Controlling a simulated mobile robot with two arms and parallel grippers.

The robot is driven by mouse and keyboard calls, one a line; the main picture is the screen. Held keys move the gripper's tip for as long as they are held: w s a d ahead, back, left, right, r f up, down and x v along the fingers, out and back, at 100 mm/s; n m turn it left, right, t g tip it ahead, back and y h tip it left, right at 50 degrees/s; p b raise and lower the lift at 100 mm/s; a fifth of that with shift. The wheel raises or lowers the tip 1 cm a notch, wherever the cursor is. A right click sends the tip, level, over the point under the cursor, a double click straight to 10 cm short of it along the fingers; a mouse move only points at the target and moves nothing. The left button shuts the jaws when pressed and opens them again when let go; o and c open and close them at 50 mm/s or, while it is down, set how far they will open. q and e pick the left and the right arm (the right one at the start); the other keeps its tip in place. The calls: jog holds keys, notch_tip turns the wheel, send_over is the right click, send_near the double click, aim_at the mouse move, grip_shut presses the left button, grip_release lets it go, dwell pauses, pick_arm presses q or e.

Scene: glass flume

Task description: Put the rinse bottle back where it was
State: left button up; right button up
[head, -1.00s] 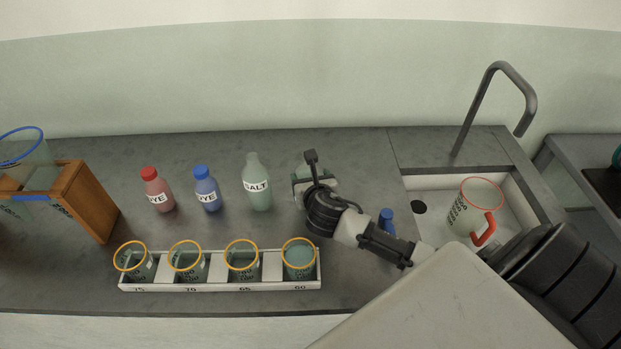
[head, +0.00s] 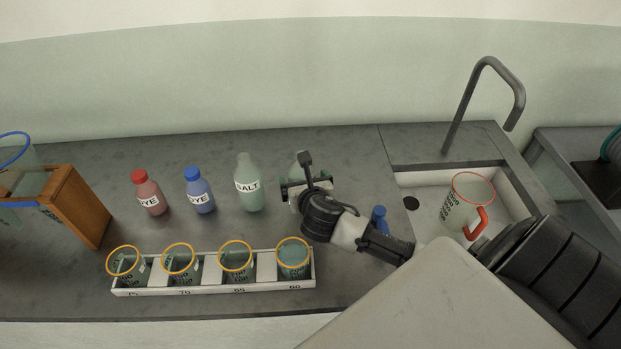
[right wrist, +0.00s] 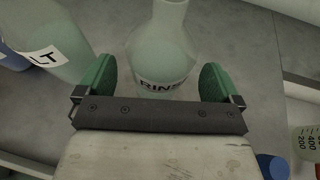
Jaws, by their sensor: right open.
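The rinse bottle (head: 297,171) is a pale, clear flask-like bottle with its label facing me. It stands upright on the counter, to the right of the salt bottle (head: 248,183). In the right wrist view the rinse bottle (right wrist: 163,60) is between the green fingers, with a gap on each side. My right gripper (head: 306,184) is open around its body, and the gripper and wrist hide its lower part in the head view. It also shows in the right wrist view (right wrist: 160,82). My left gripper is not in view.
Red (head: 148,193) and blue (head: 200,191) dye bottles stand left of the salt. A white rack (head: 210,284) of beakers lies in front.

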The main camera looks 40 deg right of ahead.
jog(key=v, duration=1)
